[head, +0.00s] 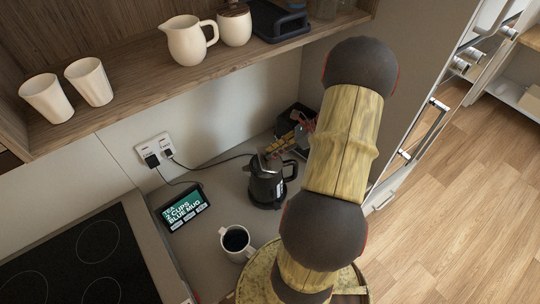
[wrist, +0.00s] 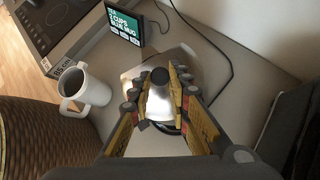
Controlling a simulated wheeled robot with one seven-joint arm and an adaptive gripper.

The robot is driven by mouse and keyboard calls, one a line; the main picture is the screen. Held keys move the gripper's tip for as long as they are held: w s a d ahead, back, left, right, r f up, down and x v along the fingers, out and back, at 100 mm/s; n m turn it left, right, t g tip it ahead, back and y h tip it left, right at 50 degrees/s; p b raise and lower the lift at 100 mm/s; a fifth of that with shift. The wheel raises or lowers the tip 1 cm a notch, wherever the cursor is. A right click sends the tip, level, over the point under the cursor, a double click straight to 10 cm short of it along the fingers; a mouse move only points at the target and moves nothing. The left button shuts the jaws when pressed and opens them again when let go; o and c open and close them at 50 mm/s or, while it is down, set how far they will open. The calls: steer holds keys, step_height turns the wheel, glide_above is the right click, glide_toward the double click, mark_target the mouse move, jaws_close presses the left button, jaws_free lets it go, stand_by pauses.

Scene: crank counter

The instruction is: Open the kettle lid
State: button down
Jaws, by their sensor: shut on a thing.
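The dark kettle (head: 266,186) stands upright on the counter near the back wall, with its handle on the right in the head view. Its shiny lid (wrist: 150,98) with a dark round knob (wrist: 159,75) shows between my fingers in the wrist view. My gripper (wrist: 161,86) is shut on the lid knob, one yellow-and-dark finger on each side. In the head view my gripper (head: 283,146) is at the kettle's top, partly behind my arm. A silvery piece shows tilted at the kettle's top there; I cannot tell how far the lid is raised.
A white mug (head: 237,243) with dark contents stands in front of the kettle. A small display (head: 185,207) stands to the left, beyond it a black cooktop (head: 75,262). Cables run to the wall socket (head: 155,147). A shelf (head: 150,75) with cups and a pitcher (head: 187,42) hangs above.

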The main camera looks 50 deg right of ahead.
steer(key=shift+s+d+r+t+y, duration=0.25)
steer(key=shift+s+d+t+y, duration=0.4)
steer(key=shift+d+t+y, duration=0.3)
steer(key=shift+s+d+m+t+y, duration=0.3)
steer(key=shift+s+d+t+y, duration=0.25)
steer(key=shift+t+y, duration=0.5)
steer(key=shift+s+d+r+p, duration=0.1)
steer(key=shift+s+d+p, duration=0.2)
steer(key=shift+d, duration=0.05)
steer(key=shift+a, duration=0.1)
steer(key=c, duration=1.6)
jaws_free()
steer(key=shift+c, duration=0.2)
steer(key=v, duration=0.7)
steer(key=shift+s+d, duration=0.2)
steer(key=shift+d, duration=0.05)
